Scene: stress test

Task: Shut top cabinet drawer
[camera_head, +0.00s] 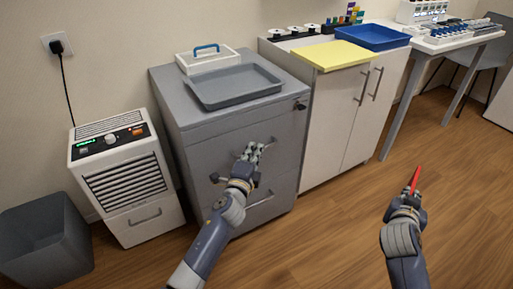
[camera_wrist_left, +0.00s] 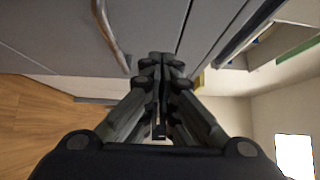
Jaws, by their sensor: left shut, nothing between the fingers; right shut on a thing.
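The grey cabinet (camera_head: 190,150) stands against the wall with its drawer fronts facing me. Its top drawer front (camera_head: 222,150) looks about flush with the body; I cannot tell whether a small gap is left. My left gripper (camera_head: 252,152) is shut and empty in front of the drawer fronts, hiding part of them. In the left wrist view its closed fingertips (camera_wrist_left: 161,60) are close to the grey front, beside a curved metal handle (camera_wrist_left: 112,38); contact is unclear. My right gripper (camera_head: 408,194) is shut on a slim red object (camera_head: 415,178), away from the cabinet.
A grey tray (camera_head: 236,88) and a white box with a blue handle (camera_head: 207,60) sit on the cabinet. A white heater-like unit (camera_head: 125,175) and dark bin (camera_head: 45,240) stand left. A white cupboard (camera_head: 335,125) adjoins it on the right. Wooden floor is clear at right.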

